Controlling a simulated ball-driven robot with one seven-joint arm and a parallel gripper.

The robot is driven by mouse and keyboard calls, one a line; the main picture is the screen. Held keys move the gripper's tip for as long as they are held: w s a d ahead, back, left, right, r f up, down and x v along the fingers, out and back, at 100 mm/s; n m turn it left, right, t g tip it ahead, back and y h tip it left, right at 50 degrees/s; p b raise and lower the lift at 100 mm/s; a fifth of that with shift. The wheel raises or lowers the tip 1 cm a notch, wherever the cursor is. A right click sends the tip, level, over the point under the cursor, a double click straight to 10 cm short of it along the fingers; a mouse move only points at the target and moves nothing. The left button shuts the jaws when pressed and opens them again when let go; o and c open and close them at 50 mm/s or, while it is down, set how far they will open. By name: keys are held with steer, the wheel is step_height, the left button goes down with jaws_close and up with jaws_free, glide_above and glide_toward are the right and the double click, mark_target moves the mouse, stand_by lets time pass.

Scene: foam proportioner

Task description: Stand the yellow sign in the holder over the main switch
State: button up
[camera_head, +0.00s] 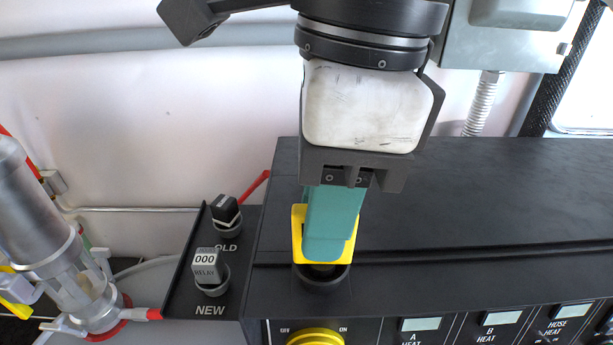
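The yellow sign (297,236) is upright at the black round holder (322,282) on the front ledge of the dark cabinet. My gripper (332,235) points down, its near teal finger covering the middle of the sign. Yellow shows on both sides of that finger and below it. The fingers appear closed on the sign, with the far finger mostly hidden. The sign's lower edge is at the holder's opening; I cannot tell whether it is seated inside. The main switch (315,338) is a yellow knob below the holder, between OFF and ON marks, cut by the frame's bottom edge.
A black side shelf (187,283) at left carries a relay (206,265) in the NEW socket and a dark relay (225,210) in the OLD one. A pump-like cylinder (40,225) stands far left. The cabinet top (490,200) is clear to the right.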

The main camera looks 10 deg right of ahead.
steer(key=shift+o, duration=0.9)
steer(key=shift+r, duration=0.1)
step_height(320, 180, up, 12)
steer(key=d+b, duration=0.1)
steer(key=b, duration=0.1)
steer(key=shift+d, duration=0.2)
steer(key=shift+s, duration=0.15)
